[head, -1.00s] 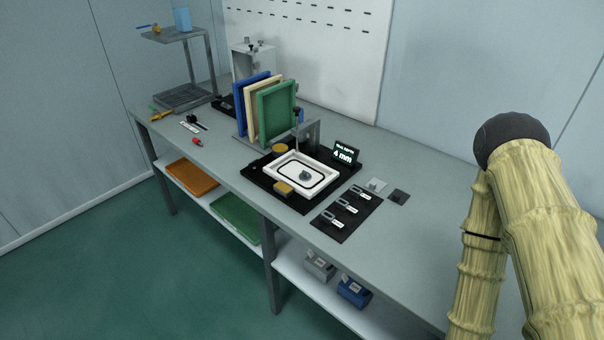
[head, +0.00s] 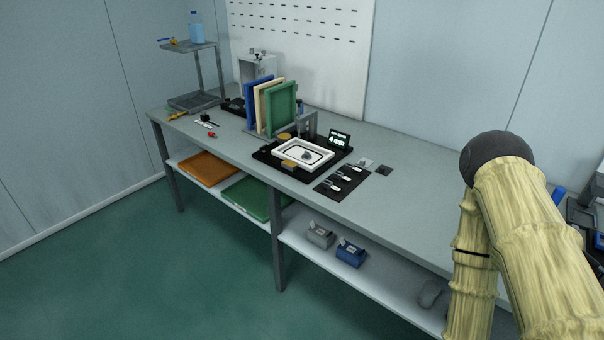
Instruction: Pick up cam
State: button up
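I cannot tell for sure which thing is the cam. A small grey part (head: 307,156) lies inside the white frame (head: 286,157) on the black fixture plate (head: 265,155). Several small dark parts with white labels lie in a row on a black mat (head: 326,190) just in front and to the right. They are too small to make out. My gripper is out of view; only pale upper links of my arm show at the right, away from the bench parts.
A bottle (head: 196,28) stands on a raised shelf at the back left. Grey and blue boxes (head: 351,254) sit below.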

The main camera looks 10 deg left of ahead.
aim_at(328, 184)
jog(key=z, duration=1.3)
jog(key=k, duration=0.1)
jog(key=u, duration=2.15)
jog(key=i, duration=0.65)
jog(key=z, duration=0.3)
jog(key=i, duration=0.8)
jog(key=z, duration=0.8)
jog(key=k, duration=0.65)
jog(key=u, duration=0.4)
